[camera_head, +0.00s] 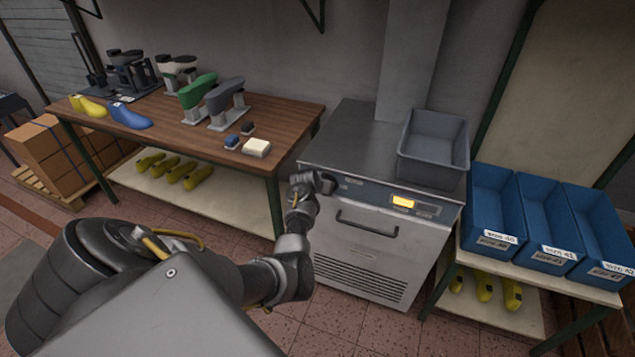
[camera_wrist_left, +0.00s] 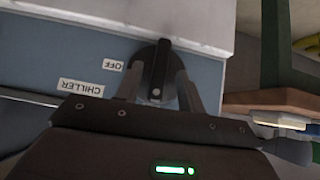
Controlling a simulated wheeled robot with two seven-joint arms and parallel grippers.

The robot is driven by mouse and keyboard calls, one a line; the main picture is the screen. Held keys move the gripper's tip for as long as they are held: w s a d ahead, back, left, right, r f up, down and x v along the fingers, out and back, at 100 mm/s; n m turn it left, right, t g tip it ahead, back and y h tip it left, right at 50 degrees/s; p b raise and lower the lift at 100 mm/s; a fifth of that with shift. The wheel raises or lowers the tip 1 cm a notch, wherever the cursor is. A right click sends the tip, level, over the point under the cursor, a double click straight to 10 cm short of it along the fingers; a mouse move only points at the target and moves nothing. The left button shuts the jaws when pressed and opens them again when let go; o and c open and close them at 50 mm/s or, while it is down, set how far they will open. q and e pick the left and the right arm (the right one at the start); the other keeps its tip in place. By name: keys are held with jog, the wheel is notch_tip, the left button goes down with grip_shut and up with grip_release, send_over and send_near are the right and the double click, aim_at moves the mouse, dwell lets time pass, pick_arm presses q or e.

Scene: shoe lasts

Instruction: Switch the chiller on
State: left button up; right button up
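The chiller (camera_head: 380,240) is a grey metal cabinet with a handle, a vent grille and a lit orange display (camera_head: 403,201). My left gripper (camera_head: 325,183) is at the left end of its front panel and hides the switch in the head view. In the left wrist view, the black rotary switch (camera_wrist_left: 160,68) has a raised bar. The labels OFF (camera_wrist_left: 113,65) and CHILLER (camera_wrist_left: 81,87) appear upside down beside it. My left gripper (camera_wrist_left: 159,78) is open, with one finger on each side of the bar and visible gaps. My right gripper is not in view.
A grey bin (camera_head: 435,145) stands on the chiller. A wooden bench (camera_head: 270,115) with shoe lasts and clamps is left of it. A shelf with blue bins (camera_head: 545,225) is to the right. The tiled floor before the chiller is partly hidden by my arm.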

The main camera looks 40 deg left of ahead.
pick_arm(q)
jog(key=v, duration=0.9)
jog(key=shift+s+d+r, duration=0.1)
